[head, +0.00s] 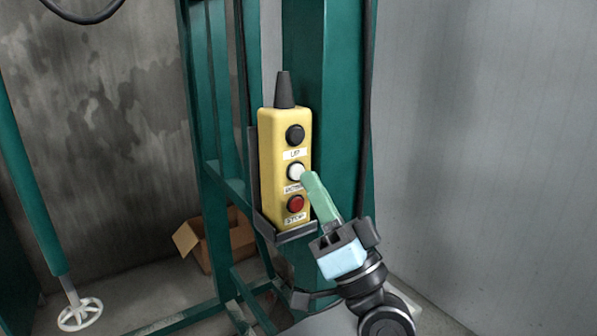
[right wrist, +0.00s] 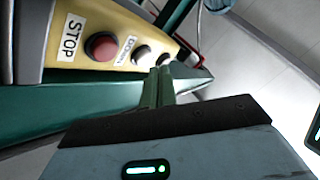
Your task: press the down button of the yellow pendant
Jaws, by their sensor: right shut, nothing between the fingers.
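The yellow pendant (head: 265,160) stands upright in a dark holder on a green post. It has a black top button (head: 295,135) labelled UP, a white middle button (head: 296,171) and a red bottom button (head: 295,204) labelled STOP. My right gripper (head: 311,178) is shut and empty, with its green fingertips at the right edge of the white button. In the right wrist view the fingertips (right wrist: 161,74) lie close to the buttons beyond the red one (right wrist: 102,46). I cannot tell whether they touch the white button. My left gripper is not in view.
Green steel posts (head: 325,60) stand behind the pendant, with a black cable (head: 367,90) along the right one. An open cardboard box (head: 230,240) and a white handwheel (head: 80,314) are low on the left. A grey wall (head: 480,130) is at right.

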